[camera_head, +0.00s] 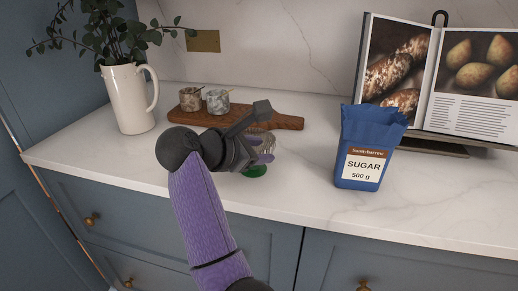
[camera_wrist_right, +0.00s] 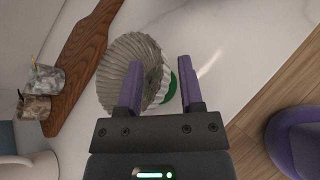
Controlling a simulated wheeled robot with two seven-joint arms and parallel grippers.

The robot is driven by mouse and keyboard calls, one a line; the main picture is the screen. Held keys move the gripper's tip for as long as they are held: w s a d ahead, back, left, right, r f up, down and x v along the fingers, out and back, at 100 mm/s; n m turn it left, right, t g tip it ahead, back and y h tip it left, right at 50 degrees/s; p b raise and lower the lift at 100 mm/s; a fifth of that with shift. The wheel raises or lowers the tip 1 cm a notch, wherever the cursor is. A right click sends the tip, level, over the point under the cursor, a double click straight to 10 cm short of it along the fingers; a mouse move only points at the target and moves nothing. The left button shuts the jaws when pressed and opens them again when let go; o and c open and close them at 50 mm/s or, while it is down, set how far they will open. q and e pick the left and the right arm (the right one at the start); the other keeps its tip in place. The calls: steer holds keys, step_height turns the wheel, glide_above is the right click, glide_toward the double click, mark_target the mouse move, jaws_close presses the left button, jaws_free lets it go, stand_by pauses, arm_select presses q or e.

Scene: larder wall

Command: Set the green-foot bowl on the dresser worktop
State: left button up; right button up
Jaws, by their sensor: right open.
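The green-foot bowl (camera_wrist_right: 112,78) is clear and fluted, with its green foot (camera_head: 255,171) at the bottom. I cannot tell whether either finger touches the bowl. My left gripper is not in view.
A wooden board (camera_head: 285,122) with two small stone pots (camera_head: 218,102) lies behind the bowl. A blue sugar bag (camera_head: 362,150) stands to the right, before an open cookbook (camera_head: 465,85) on a stand. A white jug (camera_head: 128,100) with leafy stems stands left. The worktop between bowl and bag is clear.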

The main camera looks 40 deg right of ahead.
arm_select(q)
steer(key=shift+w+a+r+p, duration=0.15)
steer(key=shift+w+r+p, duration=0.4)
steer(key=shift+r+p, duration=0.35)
arm_select(e)
steer(key=v, duration=1.1)
steer(key=shift+a+r, duration=0.15)
steer(key=shift+a, duration=0.2)
